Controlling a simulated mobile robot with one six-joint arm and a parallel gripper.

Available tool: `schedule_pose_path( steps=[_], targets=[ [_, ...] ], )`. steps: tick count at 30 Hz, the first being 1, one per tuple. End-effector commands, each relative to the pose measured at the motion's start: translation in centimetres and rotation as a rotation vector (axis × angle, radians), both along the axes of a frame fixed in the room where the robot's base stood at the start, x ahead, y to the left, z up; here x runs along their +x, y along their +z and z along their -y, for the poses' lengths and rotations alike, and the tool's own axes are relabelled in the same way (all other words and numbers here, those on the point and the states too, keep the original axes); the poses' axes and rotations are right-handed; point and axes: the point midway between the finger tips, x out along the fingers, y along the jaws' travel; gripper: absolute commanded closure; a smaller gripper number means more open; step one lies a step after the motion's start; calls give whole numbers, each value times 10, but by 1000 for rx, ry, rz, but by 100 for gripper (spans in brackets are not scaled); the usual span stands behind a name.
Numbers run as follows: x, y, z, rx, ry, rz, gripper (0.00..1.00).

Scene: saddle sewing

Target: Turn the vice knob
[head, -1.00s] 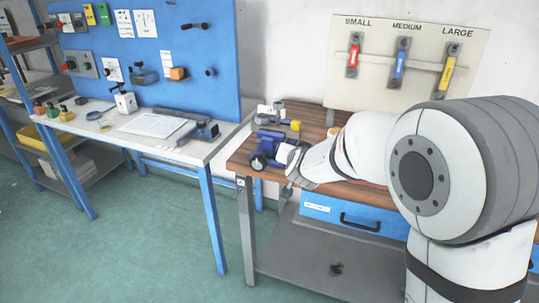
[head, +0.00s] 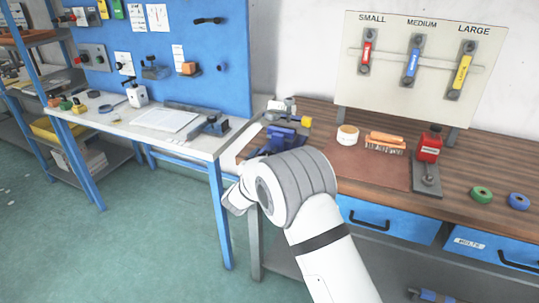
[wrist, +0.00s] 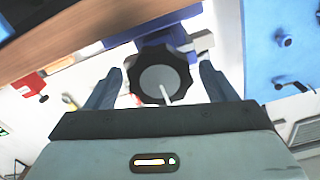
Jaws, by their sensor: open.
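The vice knob (wrist: 165,78) is a black, lobed knob with a grey face and a pale pointer line. In the wrist view it sits between the two fingers of my gripper (wrist: 158,88), which are open and apart from it on both sides. The blue vice (head: 285,139) stands at the left end of the wooden bench, and its body (wrist: 160,38) shows behind the knob in the wrist view. In the head view my arm hides the knob and my gripper's fingers.
A white table (head: 110,120) stands to the left. Open green floor (head: 150,240) lies in front.

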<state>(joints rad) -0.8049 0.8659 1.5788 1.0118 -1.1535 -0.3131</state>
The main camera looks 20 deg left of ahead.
Motion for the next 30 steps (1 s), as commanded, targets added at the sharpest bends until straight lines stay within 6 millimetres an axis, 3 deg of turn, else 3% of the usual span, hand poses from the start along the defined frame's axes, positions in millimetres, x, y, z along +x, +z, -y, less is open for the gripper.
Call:
schedule_pose_path(
  steps=[6, 15, 30],
  targets=[
    [23, 0, 2, 0, 0, 0, 22],
    [25, 0, 1, 0, 2, 0, 22],
    [25, 0, 1, 0, 3, 0, 62]
  ],
)
